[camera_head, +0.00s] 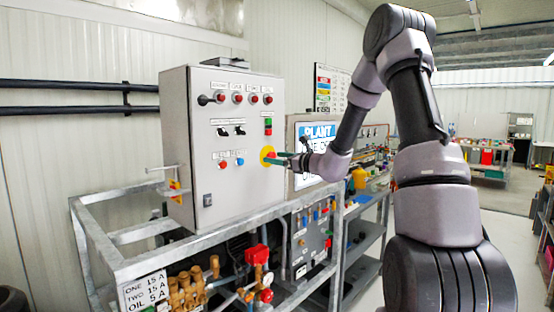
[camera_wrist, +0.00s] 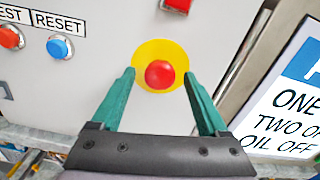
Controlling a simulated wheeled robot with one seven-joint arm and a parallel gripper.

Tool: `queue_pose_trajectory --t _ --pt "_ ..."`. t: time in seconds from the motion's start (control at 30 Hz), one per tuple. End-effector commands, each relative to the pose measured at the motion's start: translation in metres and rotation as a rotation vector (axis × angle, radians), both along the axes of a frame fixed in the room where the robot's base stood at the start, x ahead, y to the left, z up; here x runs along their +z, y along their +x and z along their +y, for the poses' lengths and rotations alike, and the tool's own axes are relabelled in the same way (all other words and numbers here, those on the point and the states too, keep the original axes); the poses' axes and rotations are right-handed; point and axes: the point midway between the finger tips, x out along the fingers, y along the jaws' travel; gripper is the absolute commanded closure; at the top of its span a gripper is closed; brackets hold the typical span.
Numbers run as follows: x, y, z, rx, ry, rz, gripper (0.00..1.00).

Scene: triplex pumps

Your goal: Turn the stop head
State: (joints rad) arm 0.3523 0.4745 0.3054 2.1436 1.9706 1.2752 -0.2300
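The stop head is a round red button (camera_wrist: 160,75) on a yellow disc (camera_wrist: 160,50), on the front of a grey control cabinet (camera_head: 212,175). In the head view the yellow disc (camera_head: 266,151) shows at the cabinet's right side, with my gripper (camera_head: 282,158) reaching it from the right. In the wrist view my gripper's two green fingers (camera_wrist: 159,74) are apart, one on each side of the red head. Gaps show between the fingers and the head, so it is open and holds nothing. The fingertips overlap the disc's edges in view; I cannot tell whether they touch the panel.
A blue reset button (camera_wrist: 59,47) and a red test button (camera_wrist: 10,37) lie left of the stop head. A red switch (camera_wrist: 178,5) is just above. A plant sign (camera_head: 311,140) stands close on the right. A metal frame (camera_head: 150,262) with pipes and valves is below.

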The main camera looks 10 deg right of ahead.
Motion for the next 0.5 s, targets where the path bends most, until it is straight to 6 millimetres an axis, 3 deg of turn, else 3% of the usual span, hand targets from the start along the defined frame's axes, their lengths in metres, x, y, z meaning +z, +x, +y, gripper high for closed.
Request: queue_pose_trajectory --t 0.03,0.17,0.2,0.5 --pt "0.0000 -0.0001 -0.0001 0.000 0.000 0.000 0.43" --pt "0.0000 -0.0002 -0.0001 0.000 0.000 0.000 0.93" --pt "0.0000 -0.0002 -0.0002 0.000 0.000 0.000 1.00" --pt "-0.0002 -0.0003 0.0005 0.001 0.142 0.104 1.00"
